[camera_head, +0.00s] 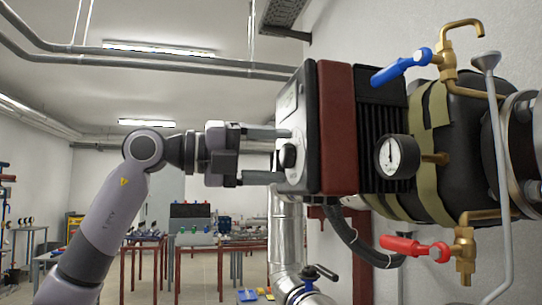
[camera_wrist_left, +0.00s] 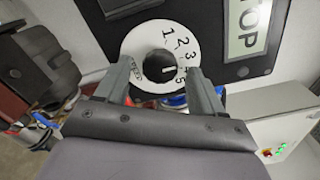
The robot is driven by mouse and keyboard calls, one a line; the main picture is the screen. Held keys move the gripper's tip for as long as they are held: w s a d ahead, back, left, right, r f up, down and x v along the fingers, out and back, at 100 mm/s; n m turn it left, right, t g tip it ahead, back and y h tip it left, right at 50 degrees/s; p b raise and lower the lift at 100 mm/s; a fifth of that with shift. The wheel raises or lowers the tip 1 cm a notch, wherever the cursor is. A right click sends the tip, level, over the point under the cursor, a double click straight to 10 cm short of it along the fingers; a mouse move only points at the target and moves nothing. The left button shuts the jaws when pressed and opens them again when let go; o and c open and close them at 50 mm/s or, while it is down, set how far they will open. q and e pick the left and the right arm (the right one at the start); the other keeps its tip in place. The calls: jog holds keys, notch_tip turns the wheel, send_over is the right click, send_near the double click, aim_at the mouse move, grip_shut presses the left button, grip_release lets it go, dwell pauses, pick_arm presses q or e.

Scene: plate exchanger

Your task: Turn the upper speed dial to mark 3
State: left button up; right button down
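The dial is a black knob (camera_wrist_left: 159,64) on a white numbered disc (camera_wrist_left: 137,45), set in the dark front face of the pump head. Its white pointer line points right, between the 3 and the 5; a 4 is not readable there. In the head view the knob (camera_head: 288,156) shows from the side. My left gripper (camera_head: 272,155) is open in front of the face, with one finger above the knob's level and one below. In the wrist view its fingertips (camera_wrist_left: 160,68) flank the knob with gaps on both sides. My right gripper is not in view.
A pressure gauge (camera_head: 397,156), a blue-handled valve (camera_head: 402,67) and a red-handled valve (camera_head: 415,247) stand right of the dark red band. A metal pipe (camera_head: 284,230) runs below the head. The room left of the face is open, with tables far behind.

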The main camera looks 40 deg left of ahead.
pick_arm(q)
jog(key=b+v, duration=0.1)
jog(key=v, duration=0.6)
jog(key=shift+b, duration=0.3)
dwell(0.4)
